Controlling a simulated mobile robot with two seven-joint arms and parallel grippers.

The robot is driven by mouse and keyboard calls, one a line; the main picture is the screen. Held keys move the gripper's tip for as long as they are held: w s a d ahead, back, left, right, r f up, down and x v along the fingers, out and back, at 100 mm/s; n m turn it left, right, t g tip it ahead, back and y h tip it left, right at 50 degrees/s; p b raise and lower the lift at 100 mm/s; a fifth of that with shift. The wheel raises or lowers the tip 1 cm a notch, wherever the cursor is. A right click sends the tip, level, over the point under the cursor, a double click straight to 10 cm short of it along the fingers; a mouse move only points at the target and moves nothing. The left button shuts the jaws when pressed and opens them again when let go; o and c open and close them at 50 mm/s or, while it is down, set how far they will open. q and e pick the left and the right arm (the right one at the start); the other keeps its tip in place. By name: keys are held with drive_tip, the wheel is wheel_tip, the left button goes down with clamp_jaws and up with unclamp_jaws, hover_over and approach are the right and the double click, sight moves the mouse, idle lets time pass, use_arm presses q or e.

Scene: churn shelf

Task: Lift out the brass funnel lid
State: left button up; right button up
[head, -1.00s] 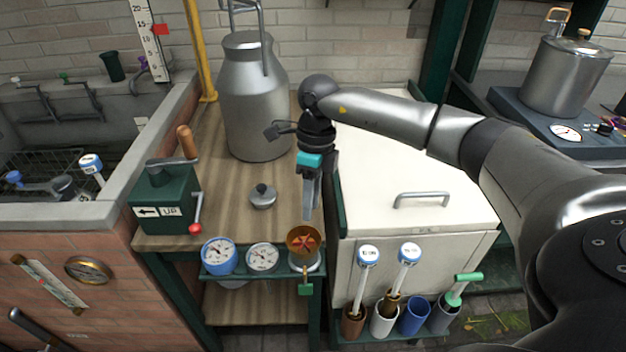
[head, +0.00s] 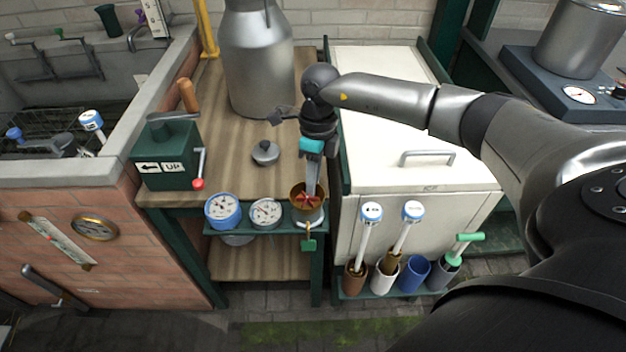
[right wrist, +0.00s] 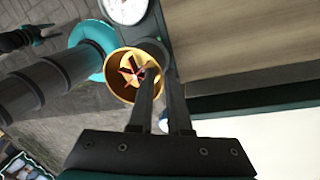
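The brass funnel lid (head: 309,207) sits in a ring of the green rack at the front edge of the wooden stand, with a red star-like shape inside its bowl. A small green tag (head: 309,245) hangs below it. My right gripper (head: 311,192) points down at the funnel, its fingertips at the bowl. In the right wrist view the funnel (right wrist: 119,87) is beyond the fingertips (right wrist: 162,72). A gap shows between the fingers, and one overlaps the funnel's right side. Whether they touch it I cannot tell. My left gripper is not recognisable in either view.
Two dial gauges (head: 222,210) (head: 266,213) stand left of the funnel. A small grey lid (head: 265,153) and a large metal churn (head: 256,70) stand behind. A green crank box (head: 167,155) is at left. A cream chest (head: 400,130) with tubes of tools before it is at right.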

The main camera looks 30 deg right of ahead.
clamp_jaws()
idle(1.0)
